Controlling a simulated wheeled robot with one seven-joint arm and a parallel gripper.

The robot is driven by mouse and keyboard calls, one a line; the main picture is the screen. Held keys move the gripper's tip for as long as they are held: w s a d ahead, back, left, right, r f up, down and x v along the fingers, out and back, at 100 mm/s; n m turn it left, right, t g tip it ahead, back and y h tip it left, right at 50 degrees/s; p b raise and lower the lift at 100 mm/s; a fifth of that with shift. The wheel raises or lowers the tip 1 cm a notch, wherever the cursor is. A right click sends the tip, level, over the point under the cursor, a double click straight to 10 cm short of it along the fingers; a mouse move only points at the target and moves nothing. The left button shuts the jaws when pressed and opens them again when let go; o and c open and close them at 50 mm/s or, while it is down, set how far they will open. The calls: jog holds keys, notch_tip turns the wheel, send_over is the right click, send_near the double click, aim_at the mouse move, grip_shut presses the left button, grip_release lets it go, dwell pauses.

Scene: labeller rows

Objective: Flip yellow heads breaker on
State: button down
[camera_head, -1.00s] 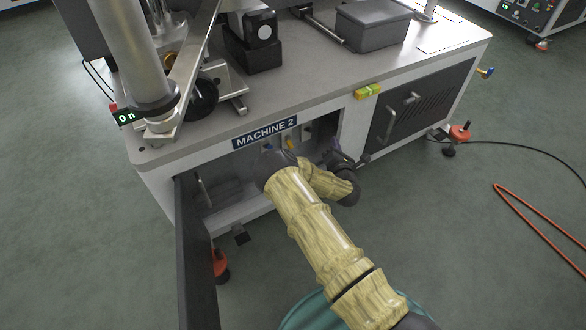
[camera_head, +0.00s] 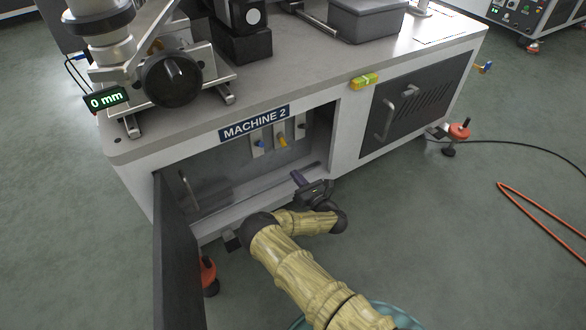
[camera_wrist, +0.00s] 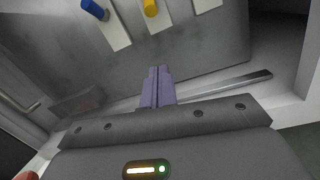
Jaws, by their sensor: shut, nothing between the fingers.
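The yellow breaker handle (camera_head: 282,142) sits on the middle of several white plates on the back wall of the open cabinet under the MACHINE 2 label. It also shows at the top of the wrist view (camera_wrist: 150,8). A blue handle (camera_head: 260,143) is to its left, also in the wrist view (camera_wrist: 93,9). A dark handle (camera_head: 301,126) is to its right. My gripper (camera_head: 298,177) is at the cabinet opening, below and apart from the yellow handle. Its purple fingers (camera_wrist: 157,84) are shut together and empty.
The open cabinet door (camera_head: 180,250) hangs at the left of the opening. A metal bar (camera_wrist: 225,86) runs along the cabinet's lower front. A closed vented door (camera_head: 415,108) is at the right. An orange-topped foot (camera_head: 208,272) stands near the open door.

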aim_at(282, 140)
jog(key=b+x, duration=0.5)
jog(key=x, duration=0.4)
jog(key=shift+w+f, duration=0.1)
jog(key=shift+f, duration=0.05)
jog(key=shift+d+r+p, duration=0.15)
jog(key=shift+r+p, duration=0.45)
jog(key=shift+p, duration=0.1)
jog(key=r+p, duration=0.1)
jog(key=s+d+r+p, duration=0.1)
jog(key=shift+d+r+p, duration=0.1)
jog(key=shift+r+p, duration=0.2)
jog(key=shift+r, duration=0.05)
jog(key=shift+s+d+r+g+p, duration=0.15)
jog(key=shift+g+p, duration=0.15)
jog(key=shift+p, duration=0.35)
